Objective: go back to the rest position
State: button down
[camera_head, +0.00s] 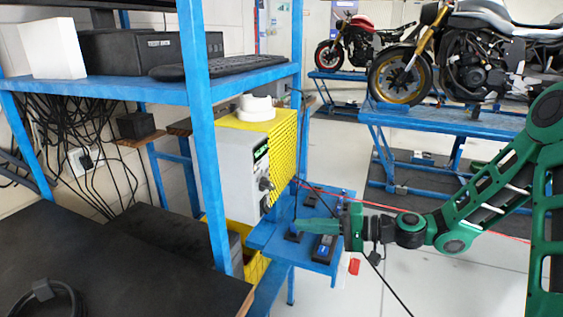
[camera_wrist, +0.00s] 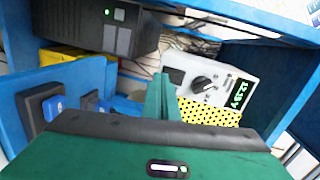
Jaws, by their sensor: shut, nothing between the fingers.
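My gripper (camera_head: 303,228) is green and points left in the head view, above a small blue shelf (camera_head: 265,236). Its fingers are together with nothing between them. In the wrist view the shut fingers (camera_wrist: 160,98) stand up in the middle, in front of a grey and yellow instrument box (camera_wrist: 222,82). My green arm reaches in from the right in the head view.
The instrument box (camera_head: 236,160) has a lit display and a knob, close left of my gripper. A dark and blue device (camera_head: 324,247) lies on the small shelf under my gripper. A blue rack post (camera_head: 208,150) stands further left. Motorcycles stand on blue lifts (camera_head: 440,117) behind.

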jog(key=s+d+f+n+g+h, duration=0.1)
jog(key=s+d+f+h, duration=0.1)
jog(key=s+d+h, duration=0.35)
jog(key=s+d+f+g+h, duration=0.1)
jog(key=s+d+h, duration=0.1)
jog(key=d, duration=0.6)
jog(key=s+d+f+n+g+h, duration=0.1)
jog(key=s+d+f+h, duration=0.1)
jog(key=s+d+h, duration=0.3)
jog(key=s+d+r+m+h, duration=0.1)
jog(key=s+d+r+m, duration=0.1)
jog(key=s+d, duration=0.3)
jog(key=s+d+r+m+g, duration=0.1)
jog(key=s+d+r+m, duration=0.1)
jog(key=s+d+r, duration=0.2)
jog(key=s+d+r+m+h, duration=0.1)
jog(key=s+d+r+m, duration=0.1)
jog(key=s+d, duration=0.6)
jog(key=s+r, duration=0.1)
jog(key=s, duration=0.1)
jog(key=shift+s+d+r+h, duration=0.2)
jog(key=shift+s+r+h, duration=0.05)
jog(key=shift+s+h, duration=0.1)
